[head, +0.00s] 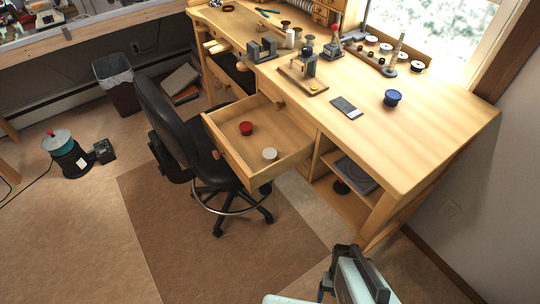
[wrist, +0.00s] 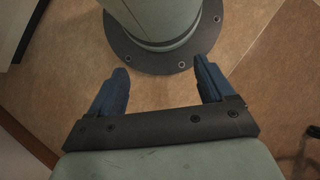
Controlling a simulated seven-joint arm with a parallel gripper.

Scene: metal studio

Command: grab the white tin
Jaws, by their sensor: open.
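The white tin (head: 270,154) is small and round. It stands in the open wooden drawer (head: 284,168), near the drawer's front right corner. A red tin (head: 246,128) stands in the same drawer, further back and to the left. My gripper (wrist: 162,80) is open and empty in the wrist view, with its two blue fingers apart above the floor. In the head view my arm's end is at the bottom right, well away from the drawer. The white tin is not in the wrist view.
A black office chair (head: 165,125) stands close to the drawer's left side. Open floor and a brown mat (head: 200,260) lie in front of the drawer.

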